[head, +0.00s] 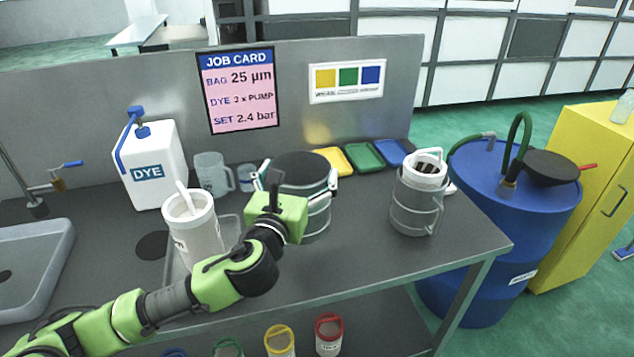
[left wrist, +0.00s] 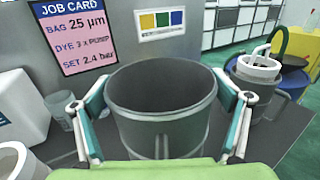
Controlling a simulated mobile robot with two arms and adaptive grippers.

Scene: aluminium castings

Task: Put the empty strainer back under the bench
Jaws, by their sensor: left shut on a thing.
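The empty strainer is a grey, open-topped metal cylinder (head: 318,215) at the middle of the bench (head: 345,265). In the left wrist view the strainer (left wrist: 165,95) fills the middle, upright, and I see nothing inside it. My left gripper (left wrist: 163,115) is shut on it, with one finger against each side. In the head view the left gripper (head: 290,185) covers part of its near side. I cannot tell whether its base touches the bench top. Under the bench, a lower shelf (head: 375,330) shows in part. My right gripper is not in view.
A similar metal can (head: 412,212) with a white ring insert stands at the right. A white jug (head: 195,232) in a tray, a DYE container (head: 155,165) and a clear mug (head: 210,175) stand left. Colour-ringed cups (head: 328,338) sit below. A blue drum (head: 515,220) stands beside the bench.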

